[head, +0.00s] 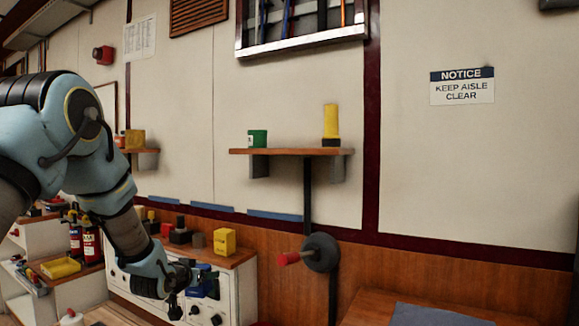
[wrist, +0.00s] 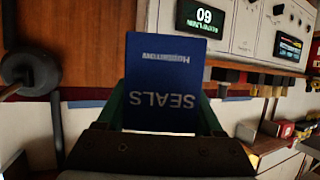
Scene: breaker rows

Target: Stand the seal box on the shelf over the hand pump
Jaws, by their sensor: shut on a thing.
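The seal box (wrist: 165,80) is dark blue with upside-down white lettering "SEALS" in the wrist view. My gripper (wrist: 165,118) is shut on it, with green fingers at its sides. In the head view the gripper (head: 190,278) holds the blue box (head: 208,286) low in front of the white cabinet. A dark round wall fitting with a red handle (head: 320,252), possibly the hand pump, is right of it. A wooden shelf (head: 290,152) is above this fitting. It bears a green tin (head: 257,138) at left and a yellow cylinder (head: 331,120) on a dark base at right, with bare board between.
The cabinet top holds a yellow block (head: 225,241) and several dark pieces. A dark vertical pipe (head: 308,200) runs below the right shelf. A table (head: 375,306) is at lower right.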

